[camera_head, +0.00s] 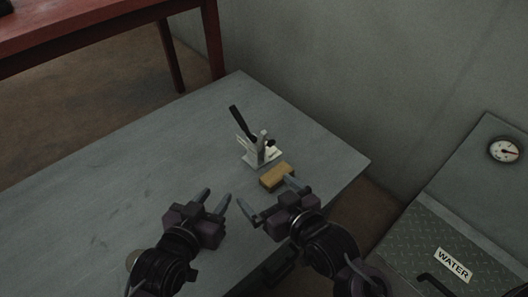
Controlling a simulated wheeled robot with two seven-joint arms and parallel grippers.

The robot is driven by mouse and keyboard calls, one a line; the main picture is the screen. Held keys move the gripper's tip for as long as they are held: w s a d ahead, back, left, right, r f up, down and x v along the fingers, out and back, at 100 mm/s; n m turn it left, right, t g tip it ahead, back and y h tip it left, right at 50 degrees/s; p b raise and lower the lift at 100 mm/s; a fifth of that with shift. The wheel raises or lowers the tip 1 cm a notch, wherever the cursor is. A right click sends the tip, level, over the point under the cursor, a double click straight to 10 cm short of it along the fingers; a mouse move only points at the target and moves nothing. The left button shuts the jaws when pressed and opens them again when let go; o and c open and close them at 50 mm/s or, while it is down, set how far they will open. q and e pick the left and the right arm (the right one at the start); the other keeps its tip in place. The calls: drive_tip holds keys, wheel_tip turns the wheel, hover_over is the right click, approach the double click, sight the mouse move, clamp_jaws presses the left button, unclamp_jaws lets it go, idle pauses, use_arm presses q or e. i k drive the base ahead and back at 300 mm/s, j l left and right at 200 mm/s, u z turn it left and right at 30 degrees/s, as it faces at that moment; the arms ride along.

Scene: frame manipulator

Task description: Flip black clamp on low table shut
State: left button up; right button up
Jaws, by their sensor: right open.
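The clamp (258,150) stands on the grey low table (110,172), near its right end. It has a pale metal body, and its black handle (240,121) points up and leans to the left. My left gripper (214,199) is in front of the clamp and to its left, with its two fingers apart and nothing seen between them. My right gripper (272,201) is open, in front of the clamp and close to a small wooden block. Neither gripper appears to touch the clamp.
The wooden block (277,177) lies just in front of the clamp, partly behind my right gripper's finger. A red table (95,38) stands at the back left. A box labelled WATER (453,264) with a gauge (503,150) is at the right. The low table's left part is clear.

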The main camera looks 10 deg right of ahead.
sight(235, 111)
drive_tip(key=k, duration=1)
